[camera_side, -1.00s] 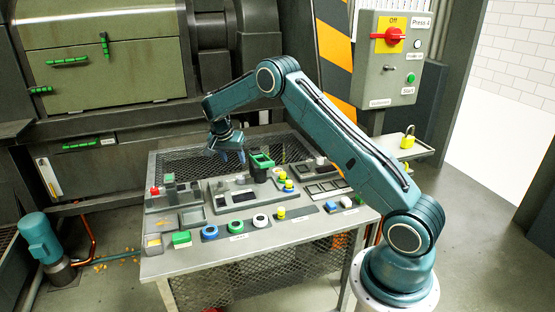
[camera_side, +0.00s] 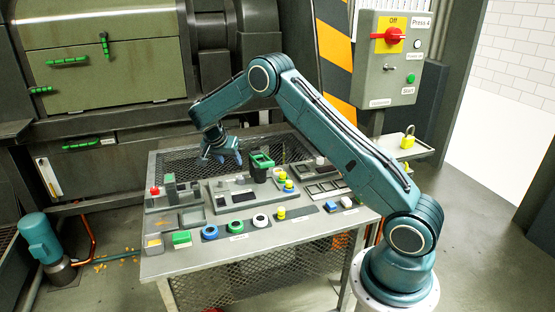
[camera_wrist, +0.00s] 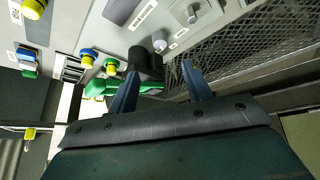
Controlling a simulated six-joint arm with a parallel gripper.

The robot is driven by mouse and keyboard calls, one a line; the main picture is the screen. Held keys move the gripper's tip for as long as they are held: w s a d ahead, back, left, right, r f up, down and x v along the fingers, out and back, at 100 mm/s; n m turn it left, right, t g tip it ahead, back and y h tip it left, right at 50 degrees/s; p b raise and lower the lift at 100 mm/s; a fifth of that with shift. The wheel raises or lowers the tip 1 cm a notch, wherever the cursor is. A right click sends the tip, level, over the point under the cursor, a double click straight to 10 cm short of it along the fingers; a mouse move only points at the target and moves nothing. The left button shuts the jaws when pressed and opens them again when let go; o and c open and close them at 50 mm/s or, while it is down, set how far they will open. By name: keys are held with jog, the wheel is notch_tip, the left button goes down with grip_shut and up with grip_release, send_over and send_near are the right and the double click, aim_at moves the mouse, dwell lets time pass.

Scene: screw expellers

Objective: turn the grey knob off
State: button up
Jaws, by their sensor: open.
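In the wrist view, a dark grey rounded knob (camera_wrist: 160,38) stands on the light panel beside a black post, and a paler grey upright knob (camera_wrist: 190,12) stands farther up. I cannot tell which is the task's grey knob, or its setting. In the side view, small grey parts (camera_side: 240,180) show on the middle panel.
A green-topped black device (camera_side: 262,162) stands just right of my gripper. A red-capped button (camera_side: 154,191) is at the left. Several coloured buttons line the bench's front. A control box (camera_side: 388,68) with a red switch stands behind right. Mesh covers the bench's back.

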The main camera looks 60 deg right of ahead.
aim_at(241, 177)
jog(key=shift+s+a+f+t+h, duration=0.25)
jog(key=shift+a+f+h, duration=0.15)
jog(key=shift+a+h, duration=0.35)
jog(key=shift+s+a+f+t+h, duration=0.15)
jog(key=shift+s+a+f+h, duration=0.15)
jog(key=shift+a+h, duration=0.45)
jog(key=shift+w+f, duration=0.1)
jog(key=x, duration=1.3)
jog(key=shift+d+f, duration=0.2)
jog(key=shift+f, duration=0.1)
jog(key=c, duration=1)
jog(key=shift+o, duration=0.2)
jog(key=shift+n, duration=0.3)
